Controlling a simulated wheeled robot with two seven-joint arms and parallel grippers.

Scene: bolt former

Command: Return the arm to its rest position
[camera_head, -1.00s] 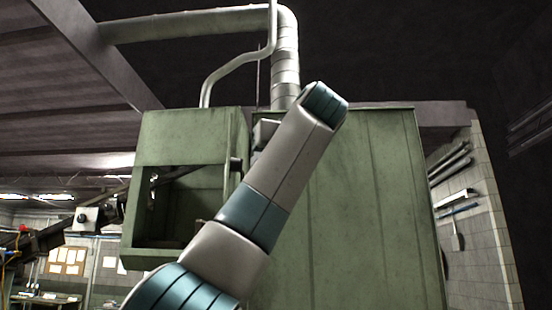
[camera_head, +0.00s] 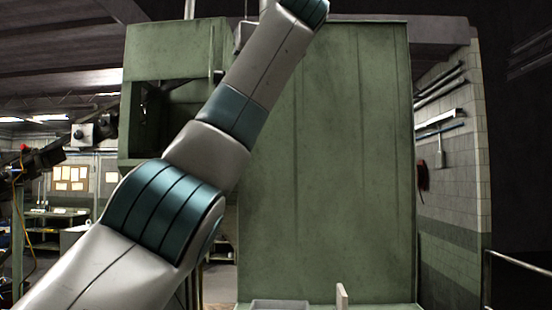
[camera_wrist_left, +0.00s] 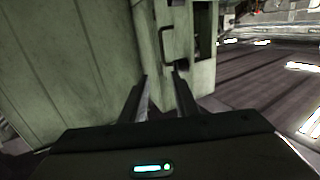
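My left arm (camera_head: 210,145) rises from the lower left of the head view to the top edge, in front of a green machine. Its gripper is out of the head view. In the left wrist view my left gripper (camera_wrist_left: 161,76) has its two fingers apart, with nothing visible between them. The green machine (camera_wrist_left: 80,60) lies beyond the fingers there, with its dark handle (camera_wrist_left: 165,43) just above the fingertips in the picture. I cannot tell the distance to it. My right arm and gripper are not in view.
The tall green cabinet (camera_head: 335,150) fills the middle of the head view. A grey tray (camera_head: 280,305) and a small upright pale panel (camera_head: 342,296) show at its foot. A workbench (camera_head: 55,214) stands at far left, and a handrail (camera_head: 520,264) at far right.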

